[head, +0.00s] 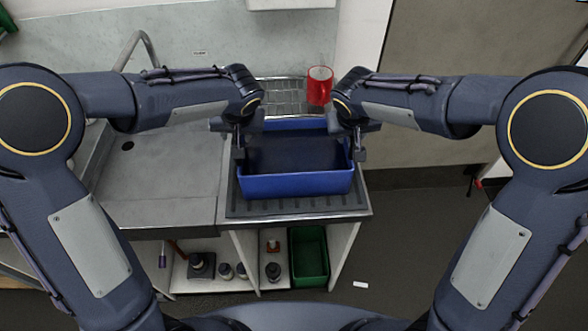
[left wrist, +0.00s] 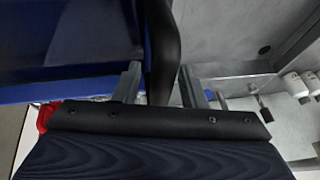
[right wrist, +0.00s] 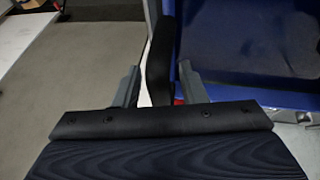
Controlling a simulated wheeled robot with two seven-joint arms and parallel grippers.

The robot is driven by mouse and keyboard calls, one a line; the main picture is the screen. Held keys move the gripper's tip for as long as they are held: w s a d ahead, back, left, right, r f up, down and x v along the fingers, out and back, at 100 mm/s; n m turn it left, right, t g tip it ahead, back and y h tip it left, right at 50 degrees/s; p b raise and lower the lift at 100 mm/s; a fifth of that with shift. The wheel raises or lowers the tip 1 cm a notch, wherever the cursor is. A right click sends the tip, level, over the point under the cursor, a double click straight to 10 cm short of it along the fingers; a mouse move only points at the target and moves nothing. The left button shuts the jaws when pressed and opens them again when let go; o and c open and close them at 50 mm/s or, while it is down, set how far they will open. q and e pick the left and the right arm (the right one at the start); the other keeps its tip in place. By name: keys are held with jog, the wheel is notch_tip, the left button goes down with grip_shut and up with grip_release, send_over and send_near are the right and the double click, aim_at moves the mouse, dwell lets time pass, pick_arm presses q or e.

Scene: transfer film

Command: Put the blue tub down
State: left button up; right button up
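The blue tub (head: 296,186) is upright over the grooved drainboard (head: 300,206) right of the sink; I cannot tell whether its base touches the board. Its dark inside looks empty. My left gripper (head: 240,148) is at its left end and my right gripper (head: 358,149) at its right end. In the left wrist view the fingers (left wrist: 158,85) close around a black handle (left wrist: 162,45) beside the tub wall (left wrist: 70,45). In the right wrist view the fingers (right wrist: 160,85) close around the matching handle (right wrist: 160,55).
The sink counter (head: 160,180) on the left is bare. Floor is open at the right.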

jog(key=shift+r, duration=0.1)
pick_arm(q)
jog(key=v, duration=1.2)
pick_arm(e)
jog(key=v, duration=1.2)
jog(key=shift+s+d, duration=0.1)
